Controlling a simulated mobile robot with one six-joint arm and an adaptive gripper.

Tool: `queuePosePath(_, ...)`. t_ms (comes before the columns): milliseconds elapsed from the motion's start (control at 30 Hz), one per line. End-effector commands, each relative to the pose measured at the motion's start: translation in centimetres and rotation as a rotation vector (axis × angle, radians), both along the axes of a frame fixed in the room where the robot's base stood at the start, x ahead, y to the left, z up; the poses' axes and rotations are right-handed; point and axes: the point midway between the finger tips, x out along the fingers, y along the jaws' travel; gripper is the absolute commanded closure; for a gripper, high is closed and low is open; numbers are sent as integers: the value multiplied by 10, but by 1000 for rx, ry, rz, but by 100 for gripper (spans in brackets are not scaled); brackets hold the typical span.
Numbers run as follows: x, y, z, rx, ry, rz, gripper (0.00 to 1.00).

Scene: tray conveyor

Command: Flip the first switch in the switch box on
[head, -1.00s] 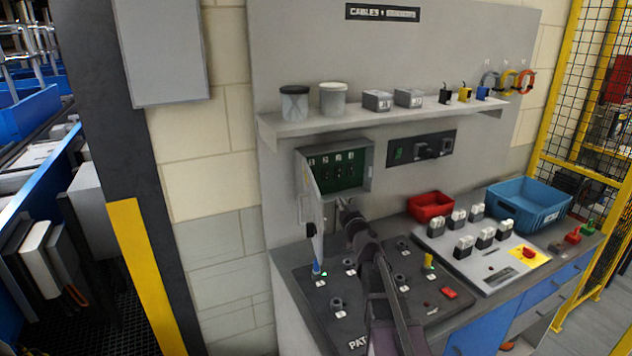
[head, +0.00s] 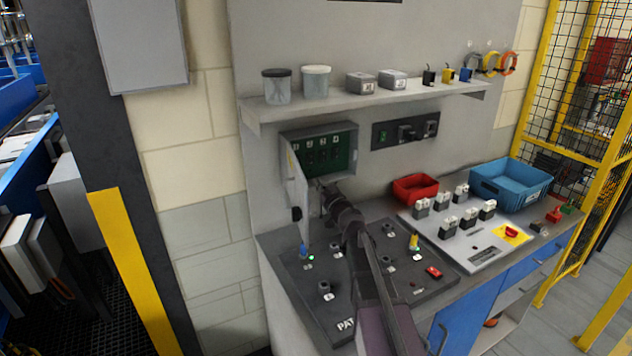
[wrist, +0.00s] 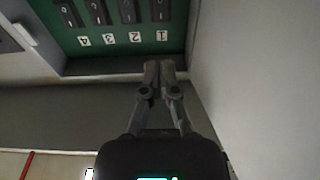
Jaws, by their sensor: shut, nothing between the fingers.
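The switch box (head: 356,150) is a grey wall box with a green panel and a row of small dark switches. Its door (head: 298,185) hangs open at the left. In the wrist view the box appears upside down, with labels 4, 3, 2, 1 from left to right. The first switch (wrist: 160,10) is the rightmost there, beyond label 1. My gripper (wrist: 160,66) is shut and empty. Its fingertips are at the box's near edge, in line with label 1 and apart from the switch. In the head view my gripper (head: 322,187) is just below the box. The switch's position is too small to tell.
A shelf (head: 370,99) with jars and small boxes is above the switch box. A dark socket panel (head: 405,130) is to its right. Below are a patch board (head: 335,292) with knobs, a red bin (head: 415,188) and a blue bin (head: 512,184).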

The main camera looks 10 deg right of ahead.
Motion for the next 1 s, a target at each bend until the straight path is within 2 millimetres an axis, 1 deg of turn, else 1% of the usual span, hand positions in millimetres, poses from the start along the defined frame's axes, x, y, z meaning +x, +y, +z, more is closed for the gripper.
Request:
queuePosePath(33, 7, 1, 1, 0, 0, 0, 100)
queuePosePath(167, 23, 5, 3, -1, 0, 0, 100)
queuePosePath(700, 100, 26, 13, -1, 0, -1, 100)
queuePosePath(833, 113, 29, 15, -1, 0, -1, 100)
queuePosePath(1000, 122, 32, 16, 0, 0, -1, 100)
